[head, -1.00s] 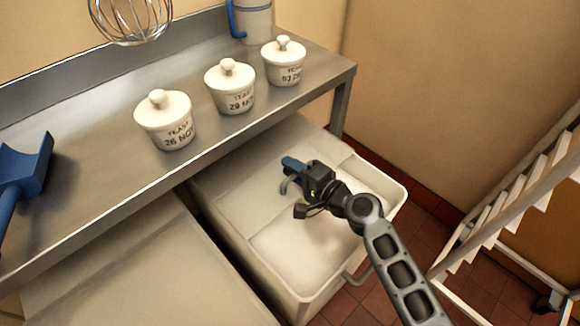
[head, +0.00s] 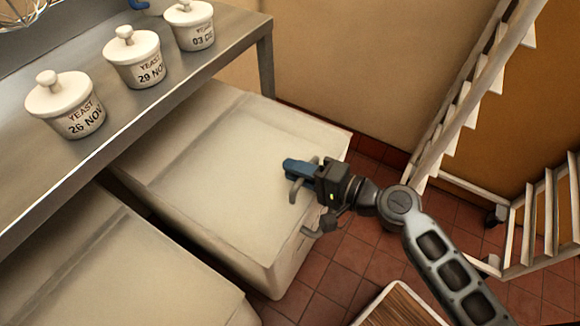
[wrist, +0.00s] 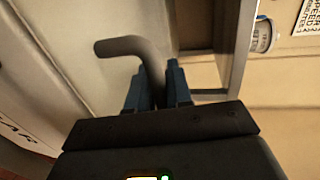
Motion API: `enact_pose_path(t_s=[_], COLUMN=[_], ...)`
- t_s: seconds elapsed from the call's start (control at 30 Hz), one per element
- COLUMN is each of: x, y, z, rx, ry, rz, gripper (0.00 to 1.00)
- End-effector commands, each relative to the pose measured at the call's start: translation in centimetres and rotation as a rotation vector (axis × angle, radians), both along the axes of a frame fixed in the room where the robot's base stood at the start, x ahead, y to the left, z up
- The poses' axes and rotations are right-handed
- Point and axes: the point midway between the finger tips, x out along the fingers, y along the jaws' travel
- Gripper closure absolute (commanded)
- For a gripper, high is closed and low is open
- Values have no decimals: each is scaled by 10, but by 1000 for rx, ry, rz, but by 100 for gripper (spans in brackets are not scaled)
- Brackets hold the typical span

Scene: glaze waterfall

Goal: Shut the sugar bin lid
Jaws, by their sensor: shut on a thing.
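The sugar bin (head: 290,262) is the pale bin partly under the steel table. Its cream lid (head: 225,165) lies over the top out to the front, and no sugar shows. My gripper (head: 299,168) is over the front part of the lid, with its blue fingers shut on the grey curved lid handle (head: 295,190). The wrist view shows the handle (wrist: 125,46) between the fingers (wrist: 160,88), with its bent end sticking out to the left. Dark lettering on the bin front (wrist: 15,135) shows at the left there. Whether the lid's front edge touches the rim is unclear.
A second pale lidded bin (head: 120,270) stands at left. The steel table (head: 150,105) overhangs the bins and carries white yeast pots (head: 65,105). White racks (head: 480,80) stand at right. A wood-topped item (head: 400,308) is at the bottom. Red tiled floor (head: 345,270) is clear between.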

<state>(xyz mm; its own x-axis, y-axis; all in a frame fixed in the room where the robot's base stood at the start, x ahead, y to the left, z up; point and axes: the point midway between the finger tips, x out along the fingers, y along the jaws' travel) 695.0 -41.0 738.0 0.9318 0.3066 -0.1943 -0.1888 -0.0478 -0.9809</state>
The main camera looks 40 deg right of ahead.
Motion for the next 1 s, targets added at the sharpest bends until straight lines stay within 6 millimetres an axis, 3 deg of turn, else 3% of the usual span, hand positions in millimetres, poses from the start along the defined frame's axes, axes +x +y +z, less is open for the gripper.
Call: enact_pose_path(t_s=[0.2,0.23,0.27,0.57,1.0], x=[-1,0,0,-3,-62], y=[-1,-1,-1,-2,-21], z=[-1,-1,-1,-1,10], rx=[0,0,0,0,0], ry=[3,3,3,2,5], rz=[-2,-2,-2,-2,-3], gripper=[91,78,76,75,75])
